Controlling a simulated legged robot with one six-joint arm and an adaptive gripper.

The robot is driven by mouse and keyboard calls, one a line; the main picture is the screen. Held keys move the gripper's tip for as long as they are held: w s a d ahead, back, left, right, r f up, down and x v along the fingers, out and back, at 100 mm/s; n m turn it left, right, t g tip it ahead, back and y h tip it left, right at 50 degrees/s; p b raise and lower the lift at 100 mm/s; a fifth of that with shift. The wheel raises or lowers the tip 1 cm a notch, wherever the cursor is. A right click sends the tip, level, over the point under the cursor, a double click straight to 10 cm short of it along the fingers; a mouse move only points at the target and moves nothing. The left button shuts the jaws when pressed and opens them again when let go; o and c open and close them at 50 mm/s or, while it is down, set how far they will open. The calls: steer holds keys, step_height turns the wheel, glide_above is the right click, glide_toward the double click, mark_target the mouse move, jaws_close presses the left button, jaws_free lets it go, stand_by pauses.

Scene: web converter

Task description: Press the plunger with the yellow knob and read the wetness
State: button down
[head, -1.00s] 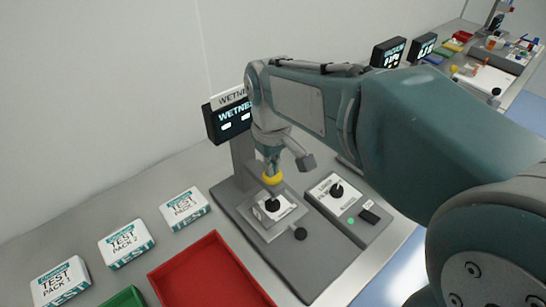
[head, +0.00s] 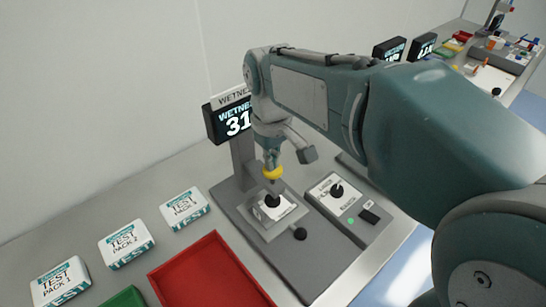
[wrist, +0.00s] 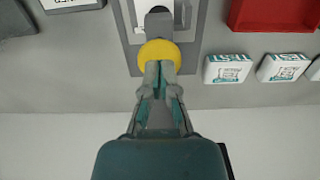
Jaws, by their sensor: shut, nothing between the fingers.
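The yellow knob (head: 272,173) tops the plunger of the wetness tester. Its dark foot (head: 272,201) is over a white pad (head: 275,209) on the grey base; I cannot tell if they touch. My gripper (head: 271,160) is shut, pointing down with its tips at the top of the knob. In the wrist view the closed fingertips (wrist: 160,66) overlap the knob (wrist: 158,50); exact contact is hard to tell. The wetness display (head: 232,122) shows "31"; my arm hides its right side, so further digits may be hidden.
A control box (head: 345,206) with a black knob and a green light stands right of the tester. A red tray (head: 212,275) and several test packs (head: 126,243) lie to the left. The wall is close behind. More displays (head: 389,51) stand farther off.

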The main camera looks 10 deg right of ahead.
steer(key=shift+r, duration=3.55)
steer(key=s+d+f+m+t, duration=0.5)
steer(key=s+d, duration=0.5)
steer(key=s, duration=0.2)
steer(key=shift+s+d+f+m+t, duration=0.3)
steer(key=shift+d+f+m, duration=0.1)
steer(key=shift+f+m, duration=0.55)
